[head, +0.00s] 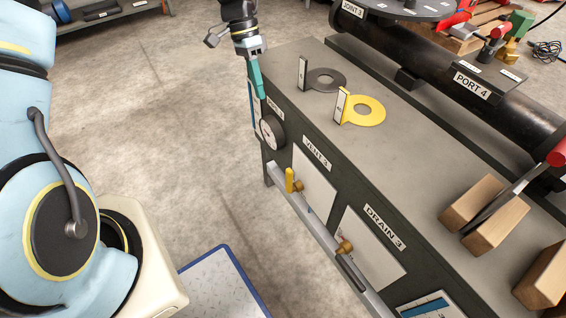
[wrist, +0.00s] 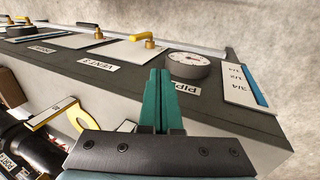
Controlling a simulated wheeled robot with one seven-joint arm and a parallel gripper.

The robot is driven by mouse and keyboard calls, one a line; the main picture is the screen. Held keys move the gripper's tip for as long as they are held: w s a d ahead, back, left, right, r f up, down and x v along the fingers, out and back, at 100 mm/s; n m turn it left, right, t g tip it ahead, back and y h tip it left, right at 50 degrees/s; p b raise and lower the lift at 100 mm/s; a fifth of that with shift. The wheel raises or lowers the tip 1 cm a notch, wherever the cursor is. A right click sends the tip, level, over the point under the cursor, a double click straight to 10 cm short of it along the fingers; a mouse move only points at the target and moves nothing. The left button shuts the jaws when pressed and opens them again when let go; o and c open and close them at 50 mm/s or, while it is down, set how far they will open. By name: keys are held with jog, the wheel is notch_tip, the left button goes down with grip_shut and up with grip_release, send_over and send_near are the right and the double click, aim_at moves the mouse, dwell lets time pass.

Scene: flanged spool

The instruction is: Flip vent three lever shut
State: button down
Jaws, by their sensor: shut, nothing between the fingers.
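The vent three lever (head: 289,179) is a yellow handle on a brass valve body, on the bench's front face by the VENT 3 label (head: 317,153). In the head view the handle stands roughly upright in the picture. In the wrist view the yellow lever (wrist: 145,37) lies beyond the fingers, up and left of their tips, beside the gauge. My gripper (head: 261,96) has teal fingers, shut together and empty. It is at the bench's far-left corner, near the gauge and apart from the lever. The closed fingers fill the centre of the wrist view (wrist: 161,72).
A round gauge (head: 270,131) lies between my gripper and the lever. The DRAIN 3 valve (head: 345,246) has a dark handle. A metal rail (head: 325,238) runs along the front below the valves. Yellow (head: 365,110) and grey ring tags lie on the bench top. Open floor lies left.

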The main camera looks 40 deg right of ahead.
jog(key=s+r+p+x, duration=0.1)
jog(key=s+x, duration=0.2)
jog(key=x, duration=1.8)
jog(key=shift+s+a+p, duration=0.2)
jog(key=shift+s+p, duration=0.05)
jog(key=shift+p, duration=0.05)
jog(key=shift+r, duration=0.1)
